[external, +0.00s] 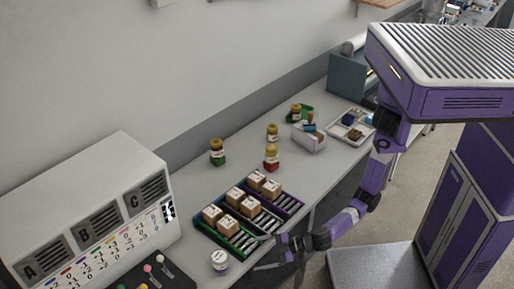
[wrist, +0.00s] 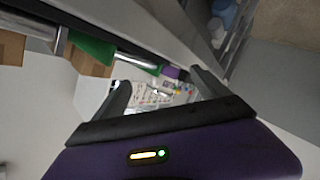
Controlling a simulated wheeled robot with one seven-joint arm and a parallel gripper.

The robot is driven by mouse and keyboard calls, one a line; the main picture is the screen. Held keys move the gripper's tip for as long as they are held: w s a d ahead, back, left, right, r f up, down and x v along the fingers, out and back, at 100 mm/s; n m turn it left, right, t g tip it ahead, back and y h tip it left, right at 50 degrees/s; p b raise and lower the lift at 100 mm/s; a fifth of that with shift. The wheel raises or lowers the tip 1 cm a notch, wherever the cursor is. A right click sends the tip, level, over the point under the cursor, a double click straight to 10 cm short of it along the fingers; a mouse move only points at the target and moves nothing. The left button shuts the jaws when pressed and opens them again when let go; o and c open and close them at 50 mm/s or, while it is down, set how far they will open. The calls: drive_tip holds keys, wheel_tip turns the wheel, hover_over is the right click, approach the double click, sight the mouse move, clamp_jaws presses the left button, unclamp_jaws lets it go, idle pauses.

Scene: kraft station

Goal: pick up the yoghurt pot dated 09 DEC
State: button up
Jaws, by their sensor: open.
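A small white yoghurt pot (external: 219,260) with a dark purplish band stands on the bench in the external view, just in front of the roller racks. Its lid carries a print too small to read, so I cannot confirm the date. My gripper (external: 262,253) is low over the bench's front edge, to the right of the pot and apart from it. Its fingers are spread and empty, pointing left towards the pot. In the wrist view my gripper (wrist: 160,82) is open, and I cannot clearly make out the pot between the fingers.
Roller racks with several cardboard boxes (external: 250,205) lie right behind the gripper. A grey machine marked A, B, C (external: 90,205) stands at the left. Jars (external: 217,150), a white box (external: 309,138) and a tray (external: 350,128) stand farther back. Bench around the pot is partly clear.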

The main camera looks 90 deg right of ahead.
sight(213, 258)
drive_tip(key=w+a+r+m+h+b, duration=0.1)
drive_tip(key=w+m, duration=0.2)
drive_tip(key=w+a+r+m+g+h+b, duration=0.1)
drive_tip(key=w+r+m, duration=0.1)
drive_tip(key=w+m, duration=0.1)
drive_tip(key=w+a+r+m+g+h+b, duration=0.1)
drive_tip(key=w+r+m, duration=0.1)
drive_tip(key=w+m, duration=0.1)
drive_tip(key=shift+w+a+m, duration=0.15)
drive_tip(key=shift+w+m, duration=0.15)
drive_tip(key=shift+m, duration=0.1)
drive_tip(key=shift+a+p+x, duration=0.15)
drive_tip(key=shift+p+x, duration=0.1)
drive_tip(key=shift+x, duration=1.65)
drive_tip(key=shift+a+p+x, duration=0.2)
drive_tip(key=shift+x, duration=1.75)
drive_tip(key=c, duration=1.5)
drive_tip(key=shift+o, duration=0.2)
drive_tip(key=shift+r, duration=0.1)
